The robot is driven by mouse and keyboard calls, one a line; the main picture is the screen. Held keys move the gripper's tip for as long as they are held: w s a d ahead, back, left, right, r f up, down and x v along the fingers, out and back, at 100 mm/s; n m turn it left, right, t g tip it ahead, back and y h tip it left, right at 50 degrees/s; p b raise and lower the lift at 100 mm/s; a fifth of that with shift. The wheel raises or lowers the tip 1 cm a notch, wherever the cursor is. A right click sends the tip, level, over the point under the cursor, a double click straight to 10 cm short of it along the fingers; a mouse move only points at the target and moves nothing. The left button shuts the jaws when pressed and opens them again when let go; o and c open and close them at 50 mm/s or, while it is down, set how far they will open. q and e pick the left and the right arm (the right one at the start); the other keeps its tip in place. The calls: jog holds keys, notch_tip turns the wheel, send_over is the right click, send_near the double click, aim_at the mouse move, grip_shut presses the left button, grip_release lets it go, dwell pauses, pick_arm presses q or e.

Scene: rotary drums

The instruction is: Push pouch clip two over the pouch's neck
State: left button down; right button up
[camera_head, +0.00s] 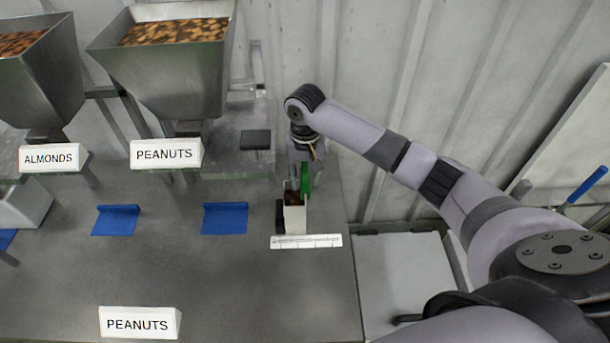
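A small pale pouch (295,220) stands upright on the grey bench near its right edge, with brown contents showing at its open top. A green clip (306,182) stands upright at the pouch's upper right side, close against it; I cannot tell whether it is around the neck. My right gripper (304,168) points down just above the pouch, with its fingers at the top of the green clip and seemingly closed on it. The fingertips are small and partly hidden. A dark object (280,215) is beside the pouch on its left. My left gripper is not in view.
A white ruler-like strip (306,241) lies in front of the pouch. Blue pieces (225,218) lie to the left. Peanut (170,75) and almond (40,85) hoppers stand behind. A PEANUTS sign (140,323) is at the front. A pale surface (405,275) lies right of the bench.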

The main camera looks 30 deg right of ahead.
jog(key=shift+o, duration=0.8)
jog(key=shift+r, duration=0.1)
notch_tip(320, 180, up, 12)
jog(key=shift+f, duration=0.1)
